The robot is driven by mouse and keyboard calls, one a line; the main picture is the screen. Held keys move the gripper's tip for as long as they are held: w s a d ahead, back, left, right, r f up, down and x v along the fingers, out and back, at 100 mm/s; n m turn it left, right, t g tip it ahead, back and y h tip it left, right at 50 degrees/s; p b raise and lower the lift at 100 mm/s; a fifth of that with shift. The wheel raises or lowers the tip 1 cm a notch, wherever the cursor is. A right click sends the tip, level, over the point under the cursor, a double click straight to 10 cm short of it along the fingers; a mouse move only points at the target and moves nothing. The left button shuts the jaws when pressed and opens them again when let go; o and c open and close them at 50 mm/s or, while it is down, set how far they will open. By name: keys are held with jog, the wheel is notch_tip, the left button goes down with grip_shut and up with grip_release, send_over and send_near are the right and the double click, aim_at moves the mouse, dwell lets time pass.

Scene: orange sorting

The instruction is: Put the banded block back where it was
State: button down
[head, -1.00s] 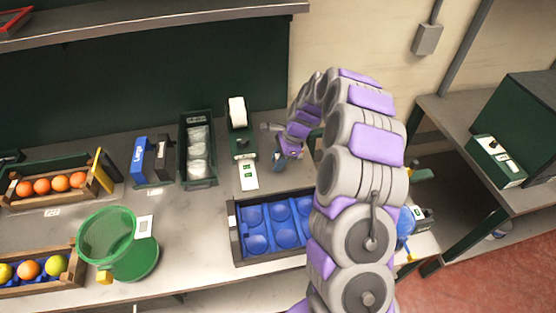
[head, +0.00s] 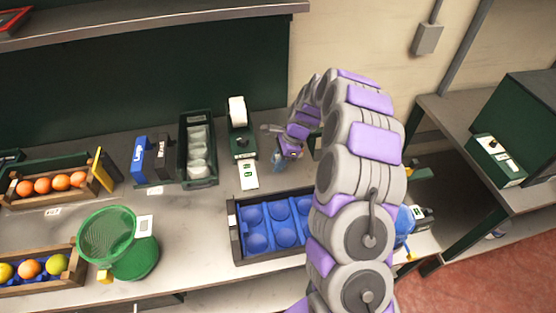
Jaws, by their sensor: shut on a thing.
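My gripper (head: 283,158) is at the back of the bench, just right of the label printer and behind the blue-cupped tray. It is small in the picture and partly covered by my own arm. It is shut on a small blue-grey thing (head: 276,160) at its tip. I cannot make out bands on it, so I cannot tell whether it is the banded block. No other block with clear bands shows. Blue and dark upright blocks (head: 142,157) with white lettering stand left of the green bin.
A dark tray with blue cups (head: 236,241) lies in front of my gripper. The label printer (head: 243,146) and green bin (head: 198,182) stand to its left. A green mesh basket (head: 143,262) and wooden fruit crates (head: 75,269) are farther left.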

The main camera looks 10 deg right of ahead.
jog(key=shift+f, duration=0.1)
jog(key=shift+c, duration=1.9)
grip_release()
jog(key=shift+r+p, duration=3)
jog(key=shift+r, duration=1.05)
